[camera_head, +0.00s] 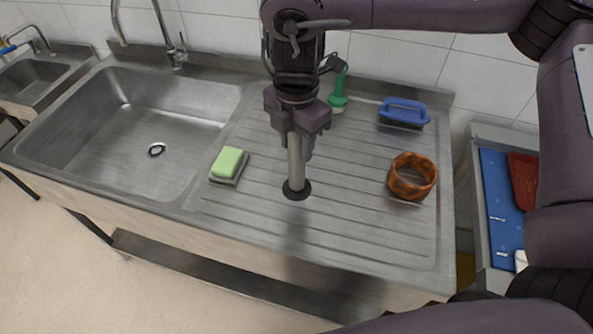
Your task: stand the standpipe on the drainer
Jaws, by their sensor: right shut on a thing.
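The standpipe (294,165) is a grey metal tube with a dark round flange at its lower end. It is upright over the middle of the ribbed steel drainer (340,231). Its flange appears to be at the drainer surface, but I cannot tell whether it touches. My right gripper (297,135) points down and is shut on the upper part of the standpipe, hiding its top. My left gripper is not in view.
A green sponge (229,162) lies left of the standpipe, beside the sink basin (130,125). An orange-brown ring (412,177) and a blue-handled brush (403,113) are on the right. A green-handled tool (338,98) stands behind. The front of the drainer is clear.

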